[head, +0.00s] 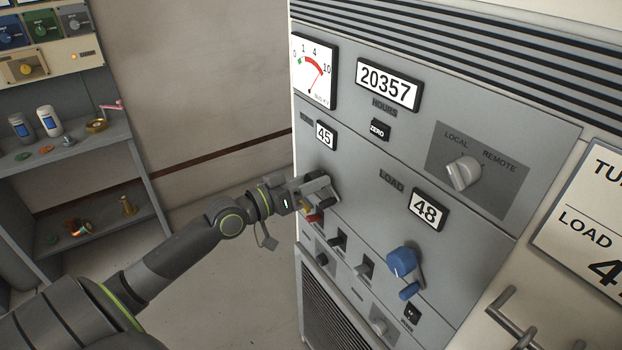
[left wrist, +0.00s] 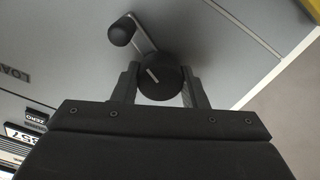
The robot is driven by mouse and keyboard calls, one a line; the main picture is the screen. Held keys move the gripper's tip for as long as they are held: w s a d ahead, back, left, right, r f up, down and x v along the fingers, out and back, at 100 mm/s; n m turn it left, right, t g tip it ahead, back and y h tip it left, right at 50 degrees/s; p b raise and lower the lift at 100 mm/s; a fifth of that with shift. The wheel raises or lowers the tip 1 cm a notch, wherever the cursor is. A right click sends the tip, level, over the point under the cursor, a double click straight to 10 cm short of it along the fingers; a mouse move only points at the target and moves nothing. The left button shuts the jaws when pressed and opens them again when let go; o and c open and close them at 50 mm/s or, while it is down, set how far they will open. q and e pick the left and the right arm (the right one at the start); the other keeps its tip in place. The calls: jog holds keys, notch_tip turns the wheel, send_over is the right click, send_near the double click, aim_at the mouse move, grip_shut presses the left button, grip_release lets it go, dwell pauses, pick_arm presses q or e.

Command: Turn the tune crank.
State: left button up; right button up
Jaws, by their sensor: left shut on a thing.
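The tune crank sits on the grey front panel below the counter reading 45 (head: 326,135), mostly hidden by my gripper in the head view. In the left wrist view its dark round hub (left wrist: 166,76) lies between my fingers, with a pale arm (left wrist: 143,36) leading to a dark handle knob (left wrist: 121,33) outside them. My left gripper (head: 322,188) is shut on the crank at the hub; its fingers also show in the left wrist view (left wrist: 163,92). My right gripper is in neither view.
A blue load crank (head: 402,264) is right of it, below the counter reading 48 (head: 427,209). Small switches (head: 339,240) and red and yellow parts (head: 313,214) lie below my gripper. A meter (head: 314,72) is above. A shelf (head: 95,148) with small items stands left.

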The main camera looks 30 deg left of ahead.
pick_arm(q)
jog(key=shift+n+p, duration=0.3)
jog(key=shift+n, duration=0.9)
jog(key=o, duration=1)
jog(key=shift+s+a, duration=0.1)
jog(key=shift+p+v, duration=0.35)
jog(key=shift+v, duration=8.25)
